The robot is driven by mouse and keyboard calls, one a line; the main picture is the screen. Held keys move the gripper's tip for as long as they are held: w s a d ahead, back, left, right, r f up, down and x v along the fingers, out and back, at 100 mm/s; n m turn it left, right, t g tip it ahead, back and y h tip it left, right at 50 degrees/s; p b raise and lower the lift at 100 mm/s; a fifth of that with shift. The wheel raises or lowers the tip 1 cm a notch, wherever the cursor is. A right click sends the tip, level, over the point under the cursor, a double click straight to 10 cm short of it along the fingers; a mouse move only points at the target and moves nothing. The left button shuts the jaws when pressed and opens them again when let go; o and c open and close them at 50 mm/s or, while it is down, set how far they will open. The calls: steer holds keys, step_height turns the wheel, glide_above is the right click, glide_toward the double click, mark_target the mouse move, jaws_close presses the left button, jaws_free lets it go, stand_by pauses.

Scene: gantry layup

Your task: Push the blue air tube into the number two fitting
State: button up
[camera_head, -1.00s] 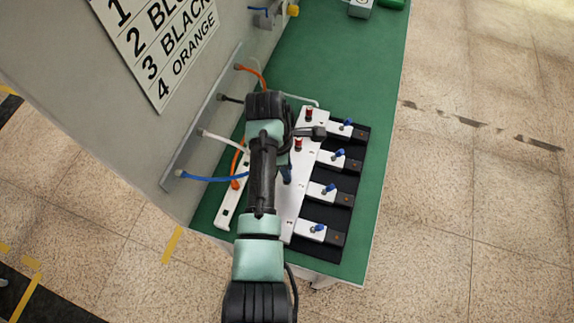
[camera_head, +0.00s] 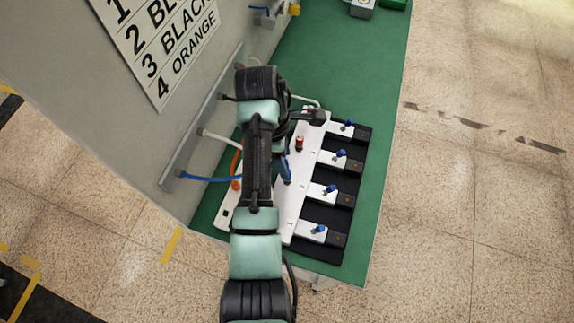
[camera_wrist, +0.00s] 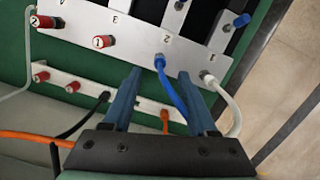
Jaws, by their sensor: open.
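The blue air tube (camera_wrist: 177,92) runs up between my fingers in the wrist view. Its end is at the fitting marked 2 (camera_wrist: 160,62) on the white manifold (camera_wrist: 140,42); I cannot tell how deep it sits. My gripper (camera_wrist: 158,74) is open, one finger on each side of the tube, with the tips just short of the manifold. In the head view, the blue tube (camera_head: 210,179) leaves the wall rail and passes behind my arm. The manifold (camera_head: 290,207) also shows there, partly covered by my arm.
A white tube (camera_wrist: 234,105) ends at the neighbouring fitting, right of the blue one. Red plugs (camera_wrist: 103,41) sit on the manifold's left. A second white bar (camera_wrist: 58,81) carries red plugs, a black tube and an orange tube (camera_wrist: 165,122).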

step_height(320, 180, up, 7)
steer(key=a+p, duration=0.1)
steer(key=p, duration=0.2)
steer(key=shift+r, duration=0.2)
stand_by(0.3)
